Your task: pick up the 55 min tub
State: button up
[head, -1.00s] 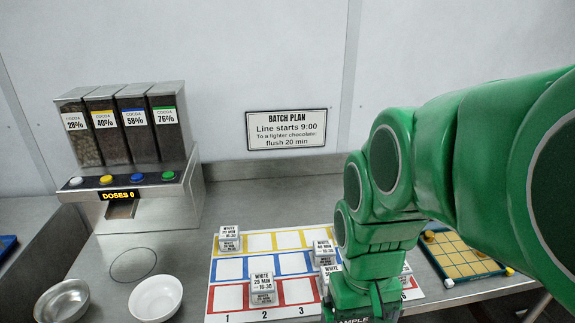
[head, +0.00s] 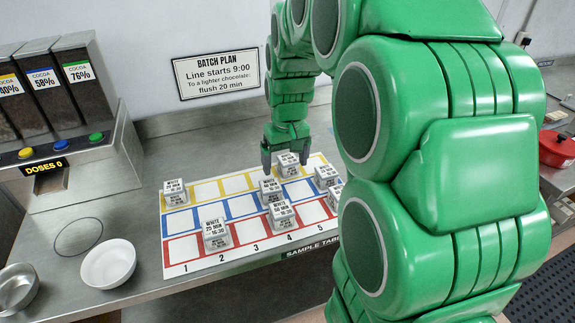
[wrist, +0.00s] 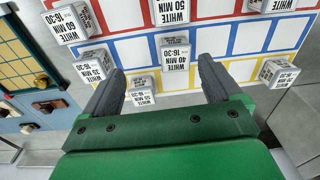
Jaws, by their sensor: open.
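The 55 min tub, a small white labelled block, sits in the yellow row of the coloured grid; in the wrist view the tub (wrist: 141,91) shows between my two fingers, nearer the left one. In the head view the tub (head: 289,167) is directly under my gripper (head: 286,153). My gripper is open and empty, its fingers (wrist: 160,72) pointing at the board. Whether the fingertips are down beside the tub or still above it, I cannot tell.
The 40 min tub (wrist: 175,52) stands close by, just past the fingertips. Another tub (wrist: 95,65) is just left of the left finger. The grid board (head: 180,222) holds several more tubs. A white bowl (head: 108,264) and the cocoa dispenser (head: 75,150) stand at left.

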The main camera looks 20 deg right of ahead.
jog(key=t, duration=0.1)
send_over(288, 159)
jog(key=s, duration=0.2)
jog(key=f, duration=0.5)
jog(key=shift+w+f, duration=0.15)
jog(key=shift+w, duration=0.05)
jog(key=shift+w+d+f, duration=0.25)
jog(key=shift+w+f, duration=0.1)
jog(key=shift+w, duration=0.1)
jog(key=shift+w+a+f, duration=0.1)
jog(key=shift+w+f, duration=0.05)
jog(key=shift+f, duration=1.1)
jog(key=shift+w+a+f, duration=0.1)
jog(key=shift+f, duration=1.15)
jog(key=shift+w+a+f, duration=0.1)
jog(key=shift+w+f, duration=0.05)
jog(key=shift+f, duration=1.1)
jog(key=shift+c, duration=0.4)
jog(key=c, duration=1)
jog(key=shift+c, duration=0.2)
